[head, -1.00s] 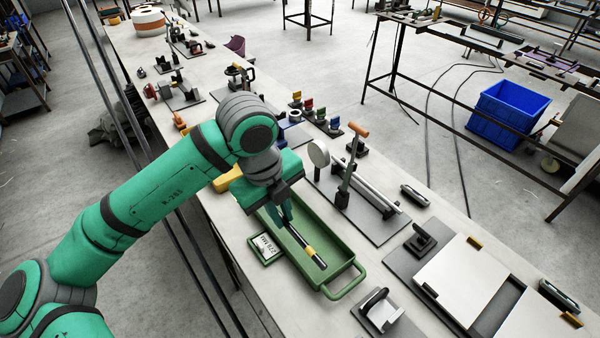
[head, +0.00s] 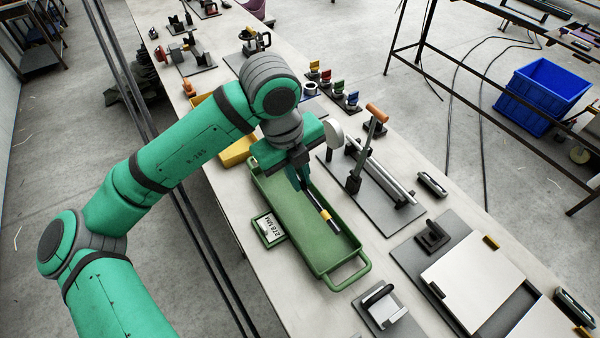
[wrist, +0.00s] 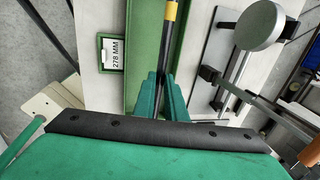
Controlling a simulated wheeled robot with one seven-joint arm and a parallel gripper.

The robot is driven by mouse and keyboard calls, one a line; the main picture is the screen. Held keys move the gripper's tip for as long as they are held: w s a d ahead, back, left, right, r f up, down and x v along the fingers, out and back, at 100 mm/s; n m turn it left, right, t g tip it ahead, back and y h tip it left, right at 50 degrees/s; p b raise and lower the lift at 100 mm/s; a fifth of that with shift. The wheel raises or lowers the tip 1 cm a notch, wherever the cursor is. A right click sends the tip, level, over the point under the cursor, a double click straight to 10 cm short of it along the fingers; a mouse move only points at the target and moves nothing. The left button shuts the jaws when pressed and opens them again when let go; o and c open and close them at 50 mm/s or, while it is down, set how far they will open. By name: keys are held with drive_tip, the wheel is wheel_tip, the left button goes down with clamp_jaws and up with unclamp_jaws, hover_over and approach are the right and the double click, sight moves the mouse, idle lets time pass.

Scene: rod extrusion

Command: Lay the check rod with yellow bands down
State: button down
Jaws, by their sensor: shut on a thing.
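The check rod (head: 324,215) is dark with a yellow band and a pale section near its lower end. My gripper (head: 304,185) is shut on it, and the rod slants down to the right above the green tray (head: 312,262). In the wrist view the rod (wrist: 167,45) runs up from between my green fingers (wrist: 163,95), its yellow band at the top edge. The rod's other end is hidden by the gripper.
A sign reading 278 MM (head: 269,228) sits left of the tray. A fixture with an orange-handled lever (head: 367,150) stands close on the right. A grey plate with white panels (head: 480,260) and a small black-handled block (head: 380,303) lie nearer the front.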

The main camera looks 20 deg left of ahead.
drive_tip(key=shift+f, duration=5.65)
drive_tip(key=c, duration=1.7)
unclamp_jaws()
drive_tip(key=r, duration=0.3)
drive_tip(key=s+r, duration=0.1)
drive_tip(key=r, duration=0.3)
drive_tip(key=a+r, duration=0.1)
drive_tip(key=r, duration=0.2)
drive_tip(key=shift+s+a+r, duration=0.1)
drive_tip(key=shift+s+r, duration=0.2)
